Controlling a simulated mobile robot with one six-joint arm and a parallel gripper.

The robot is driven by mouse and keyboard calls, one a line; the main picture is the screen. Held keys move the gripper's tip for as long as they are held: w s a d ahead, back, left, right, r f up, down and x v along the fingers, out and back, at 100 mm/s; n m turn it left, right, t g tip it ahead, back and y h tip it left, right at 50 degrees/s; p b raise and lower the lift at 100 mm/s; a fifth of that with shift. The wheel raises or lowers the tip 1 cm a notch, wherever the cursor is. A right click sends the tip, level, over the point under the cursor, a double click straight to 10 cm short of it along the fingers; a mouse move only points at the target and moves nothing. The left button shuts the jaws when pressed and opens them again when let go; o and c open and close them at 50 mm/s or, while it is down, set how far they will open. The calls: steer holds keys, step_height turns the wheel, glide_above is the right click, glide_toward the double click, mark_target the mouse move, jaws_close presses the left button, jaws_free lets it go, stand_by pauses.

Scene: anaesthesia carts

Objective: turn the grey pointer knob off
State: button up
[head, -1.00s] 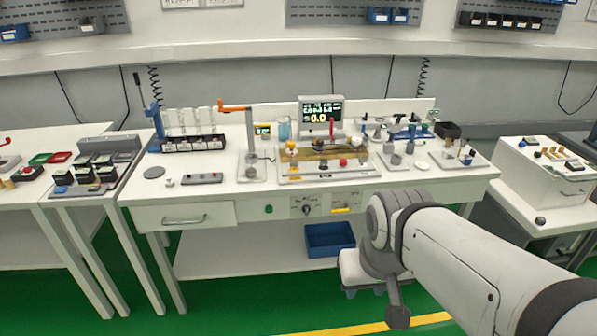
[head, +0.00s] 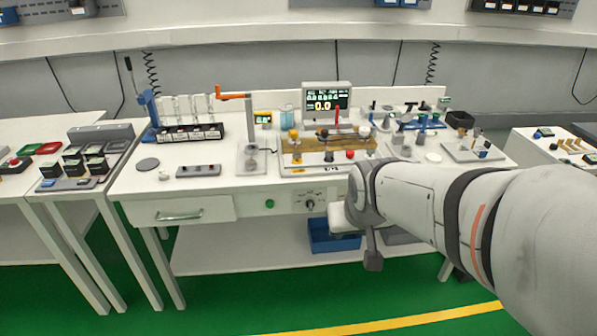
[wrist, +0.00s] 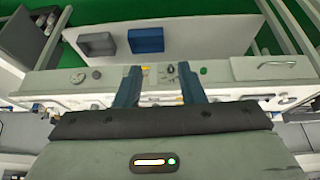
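The grey pointer knob (head: 310,204) sits on a pale panel (head: 299,201) in the front face of the middle bench, right of a green button (head: 270,204). Which way its pointer stands is too small to tell. In the wrist view, which looks upside down, the knob (wrist: 171,69) shows between the two blue fingers, nearer the right one, with the green button (wrist: 203,70) just outside. My gripper (wrist: 160,70) is open and empty, apart from the knob. In the head view my arm reaches in from the right and the fingers are hidden.
A drawer with a handle (head: 180,216) is left of the panel. A blue bin (head: 333,238) stands below the bench. The benchtop carries bottles, a lit display (head: 327,101) and a crank with an orange handle (head: 233,96). The green floor in front is clear.

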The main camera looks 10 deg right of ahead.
mark_target(311, 204)
steer(key=w+d+f+n+t+b, duration=0.1)
steer(key=w+f+t+b, duration=0.25)
steer(key=w+f, duration=0.6)
steer(key=w+d+f+t+b, duration=0.1)
steer(key=w+f+t+b, duration=0.3)
steer(key=w, duration=1)
steer(key=w+a+f+n+t+y+b, duration=0.1)
steer(key=w+f+t+y+b, duration=0.1)
steer(key=w+f+b, duration=0.45)
steer(key=w+a+f+t+y+b, duration=0.1)
steer(key=w+f+t+y+b, duration=0.15)
steer(key=f, duration=0.75)
steer(key=shift+d+x, duration=0.15)
steer(key=shift+x, duration=1.9)
steer(key=shift+d+x, duration=0.15)
steer(key=shift+x, duration=1.95)
steer(key=shift+r, duration=0.15)
steer(key=shift+c, duration=0.6)
steer(key=c, duration=0.6)
jaws_close()
